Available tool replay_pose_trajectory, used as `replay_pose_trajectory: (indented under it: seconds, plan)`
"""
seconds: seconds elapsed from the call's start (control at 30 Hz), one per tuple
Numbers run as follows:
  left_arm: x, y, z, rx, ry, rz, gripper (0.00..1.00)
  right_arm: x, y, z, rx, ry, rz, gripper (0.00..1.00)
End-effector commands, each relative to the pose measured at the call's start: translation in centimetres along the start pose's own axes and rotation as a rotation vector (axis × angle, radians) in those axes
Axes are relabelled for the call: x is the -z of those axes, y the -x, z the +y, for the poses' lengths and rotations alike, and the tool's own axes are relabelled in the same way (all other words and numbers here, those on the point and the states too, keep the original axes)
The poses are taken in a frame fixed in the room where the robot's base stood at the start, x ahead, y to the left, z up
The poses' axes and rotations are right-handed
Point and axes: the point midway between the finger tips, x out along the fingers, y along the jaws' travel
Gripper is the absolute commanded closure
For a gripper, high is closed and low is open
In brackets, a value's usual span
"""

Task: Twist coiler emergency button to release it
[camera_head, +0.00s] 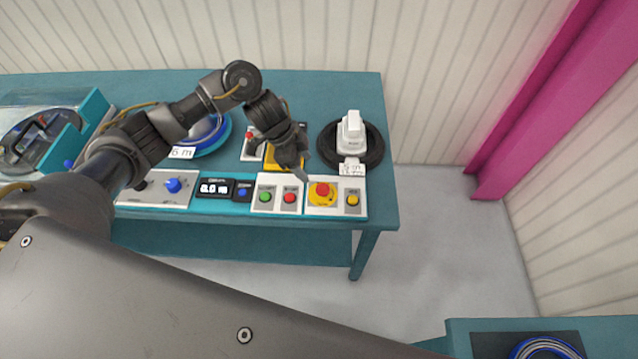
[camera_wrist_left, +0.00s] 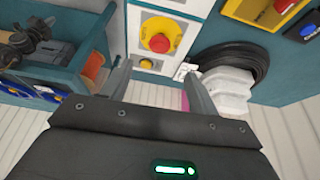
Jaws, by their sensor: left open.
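The emergency button is a red mushroom knob (camera_head: 322,189) on a yellow round base, on a white panel at the front right of the teal bench. In the left wrist view the red knob (camera_wrist_left: 160,43) shows above the space between my fingers. My left gripper (camera_head: 301,176) points down just left of the knob in the head view. Its two fingers (camera_wrist_left: 162,78) are spread apart with nothing between them. It appears apart from the knob. My right gripper is not in view.
A small yellow button (camera_head: 352,200) sits right of the emergency button. Green (camera_head: 265,197) and red (camera_head: 290,198) buttons sit to its left. A black reel (camera_head: 371,157) with a white part stands behind, close by. A digital display (camera_head: 214,188) is farther left.

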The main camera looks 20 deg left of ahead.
Motion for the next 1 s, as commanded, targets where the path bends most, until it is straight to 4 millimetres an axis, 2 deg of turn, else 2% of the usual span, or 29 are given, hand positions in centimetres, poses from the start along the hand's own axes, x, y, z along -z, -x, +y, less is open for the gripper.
replay_pose_trajectory:
  seconds: [0.17, 0.4, 0.53, 0.73, 1.0]
  plan:
    - [0.1, -2.0, 0.1, -0.003, 0.001, 0.003, 0.40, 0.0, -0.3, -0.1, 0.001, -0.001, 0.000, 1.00]
    - [0.1, -6.7, 0.1, -0.003, 0.002, 0.005, 0.40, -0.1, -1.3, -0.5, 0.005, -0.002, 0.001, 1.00]
    - [0.1, -8.7, 0.2, -0.002, 0.001, 0.004, 0.40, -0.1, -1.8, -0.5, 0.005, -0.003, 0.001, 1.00]
    - [0.1, -10.4, 0.0, 0.001, -0.002, 0.003, 0.40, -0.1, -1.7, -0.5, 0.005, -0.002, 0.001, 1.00]
    - [0.1, -10.8, 0.0, 0.002, -0.002, 0.002, 0.40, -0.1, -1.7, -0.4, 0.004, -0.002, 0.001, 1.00]
